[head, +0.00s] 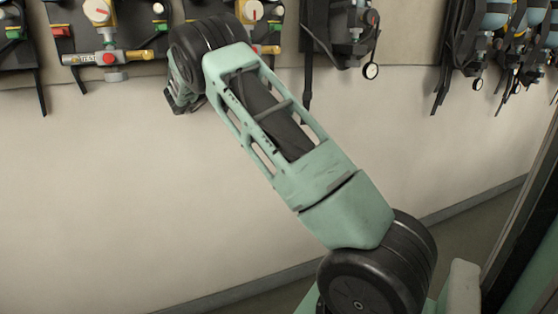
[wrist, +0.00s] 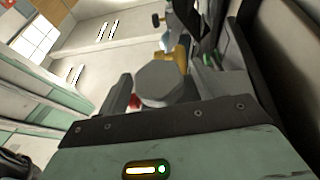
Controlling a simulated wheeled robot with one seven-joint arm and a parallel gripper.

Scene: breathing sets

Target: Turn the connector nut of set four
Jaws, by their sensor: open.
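In the wrist view, a grey, many-sided nut (wrist: 165,84) faces the camera between the two dark fingers of my gripper (wrist: 172,92). It looks like a connector nut, with a yellow brass fitting (wrist: 179,54) just behind it and a bit of red at its lower left. The fingers are open, one on either side; I cannot tell whether either touches it. In the head view my gripper (head: 183,98) is small and mostly hidden at the end of my arm, against the wall rack. The nut is hidden there, and no set number is readable.
A set with gauge and brass fittings (head: 105,55) hangs left of my arm. Another set (head: 265,20) is partly behind the arm. A dark set with hanging gauge (head: 348,30) and several strapped sets (head: 500,35) hang to the right. The wall below (head: 110,190) is bare.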

